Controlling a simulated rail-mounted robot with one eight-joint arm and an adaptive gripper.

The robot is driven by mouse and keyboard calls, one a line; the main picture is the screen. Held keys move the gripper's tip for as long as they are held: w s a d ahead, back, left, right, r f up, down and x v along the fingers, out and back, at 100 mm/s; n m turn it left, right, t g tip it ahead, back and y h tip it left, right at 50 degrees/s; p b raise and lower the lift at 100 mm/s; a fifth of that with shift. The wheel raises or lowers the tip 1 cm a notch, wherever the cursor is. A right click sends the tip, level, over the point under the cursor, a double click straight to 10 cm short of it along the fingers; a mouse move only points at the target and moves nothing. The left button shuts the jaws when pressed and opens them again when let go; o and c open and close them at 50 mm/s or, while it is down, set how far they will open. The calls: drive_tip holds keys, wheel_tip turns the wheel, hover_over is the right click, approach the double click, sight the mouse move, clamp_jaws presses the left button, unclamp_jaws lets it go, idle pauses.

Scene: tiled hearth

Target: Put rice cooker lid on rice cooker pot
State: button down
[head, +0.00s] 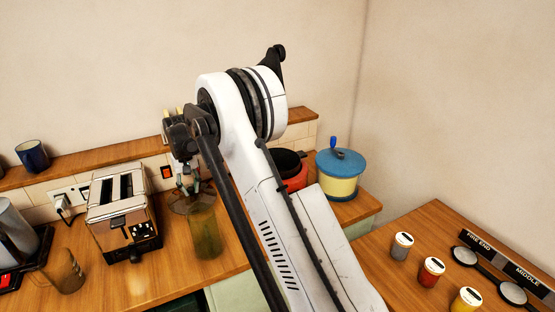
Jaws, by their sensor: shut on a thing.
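My gripper (188,187) points down over the wooden counter, left of centre. It is shut on what looks like a see-through, round rice cooker lid (177,206), whose rim shows below the fingers. The grip itself is small and hard to make out. A red pot with a black top (294,178), which seems to be the rice cooker pot, stands on the counter to the right of my gripper. My white arm hides its left part. The lid is well apart from this pot.
A green glass (206,238) stands just below and right of the lid. A toaster (125,210) and a glass mug (65,272) are left. A yellow pot with a blue lid (340,185) stands right of the red pot. Several jars (432,270) are on the right-hand counter.

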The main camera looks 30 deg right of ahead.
drive_tip(key=shift+r+p, duration=0.3)
drive_tip(key=shift+r, duration=1.05)
